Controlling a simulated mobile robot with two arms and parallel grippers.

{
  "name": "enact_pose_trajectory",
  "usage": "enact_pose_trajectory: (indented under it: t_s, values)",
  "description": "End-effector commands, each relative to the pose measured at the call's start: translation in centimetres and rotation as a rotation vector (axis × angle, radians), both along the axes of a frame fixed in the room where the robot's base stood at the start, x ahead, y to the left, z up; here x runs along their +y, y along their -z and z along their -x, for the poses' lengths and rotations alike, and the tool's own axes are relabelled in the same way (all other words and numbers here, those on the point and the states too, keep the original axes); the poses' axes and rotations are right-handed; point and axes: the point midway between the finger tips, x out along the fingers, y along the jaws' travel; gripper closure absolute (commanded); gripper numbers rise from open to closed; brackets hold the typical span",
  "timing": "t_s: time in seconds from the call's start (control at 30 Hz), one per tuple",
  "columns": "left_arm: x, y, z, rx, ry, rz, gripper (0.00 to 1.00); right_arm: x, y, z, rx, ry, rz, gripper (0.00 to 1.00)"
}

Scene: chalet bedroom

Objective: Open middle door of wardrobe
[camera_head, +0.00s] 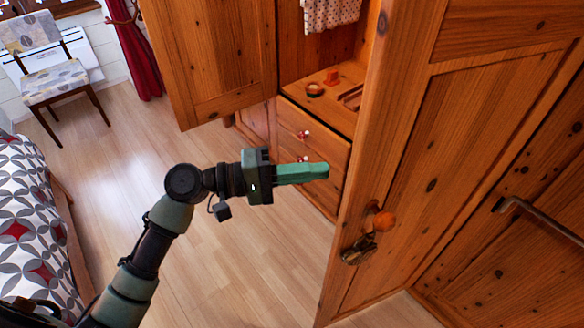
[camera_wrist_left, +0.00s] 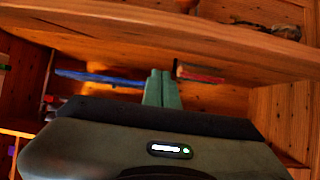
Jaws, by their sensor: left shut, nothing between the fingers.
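The wooden wardrobe stands across the centre and right of the head view. One panelled door (camera_head: 220,65) swings out at the left of an exposed compartment (camera_head: 345,85). Another door (camera_head: 480,130) stands large at the right, with an orange knob (camera_head: 385,222) and a metal lock fitting (camera_head: 360,248) near its lower edge. I cannot tell for sure which is the middle door. My left gripper (camera_head: 326,171) is shut and empty, in front of the drawers, pointing right toward the right door's edge. Its fingers (camera_wrist_left: 162,88) show together in the left wrist view, below a wooden edge (camera_wrist_left: 150,45). My right gripper is not in view.
Drawers (camera_head: 315,140) with small knobs sit under the compartment, which holds small items and a hanging dotted cloth (camera_head: 330,14). A metal handle (camera_head: 540,220) juts out at far right. A bed (camera_head: 35,215) and a chair (camera_head: 55,85) stand left; the floor between is clear.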

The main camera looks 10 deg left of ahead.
Motion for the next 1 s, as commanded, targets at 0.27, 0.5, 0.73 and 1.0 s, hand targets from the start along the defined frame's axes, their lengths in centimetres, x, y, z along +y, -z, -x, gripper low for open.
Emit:
enact_pose_trajectory:
  t_s: [0.27,0.5,0.73,1.0]
  values:
    - [-4.3,-0.2,0.3,0.003,-0.001,0.0,1.0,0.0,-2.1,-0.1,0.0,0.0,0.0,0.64]
    - [-5.4,0.0,1.8,0.001,-0.002,-0.001,1.0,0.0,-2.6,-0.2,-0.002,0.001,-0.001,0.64]
    - [-5.5,0.1,1.9,0.0,-0.002,-0.001,1.0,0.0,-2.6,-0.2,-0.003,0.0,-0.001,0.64]
    - [-6.2,0.2,2.8,0.007,-0.02,-0.003,1.0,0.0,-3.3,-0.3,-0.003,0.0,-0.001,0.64]
